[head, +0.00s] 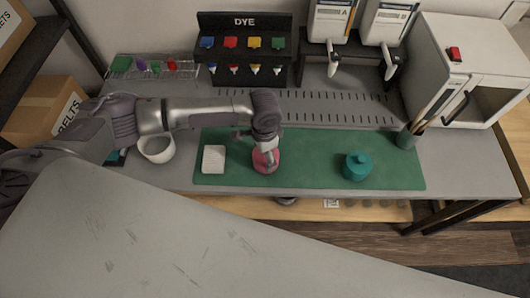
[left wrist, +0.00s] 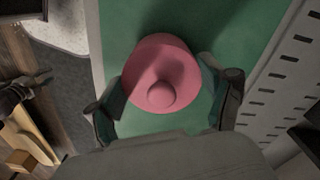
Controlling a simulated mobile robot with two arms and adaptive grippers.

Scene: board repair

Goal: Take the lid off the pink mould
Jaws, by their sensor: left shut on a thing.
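The pink mould (head: 260,167) stands on the green mat (head: 310,165), with my left gripper (head: 267,154) over it from above. In the left wrist view its round pink lid (left wrist: 155,65) with a knob on top lies between the two fingers of my left gripper (left wrist: 168,108). The gripper is shut on the lid, a finger on either side. The lid hides the body of the mould below, and I cannot tell whether there is a gap between them. My right gripper is in neither view.
A teal lidded mould (head: 356,168) stands to the right on the mat, and a white square piece (head: 214,159) lies to the left. A white bowl (head: 157,151) stands by my left arm. The dye rack (head: 243,62) is behind. The mat between the moulds is clear.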

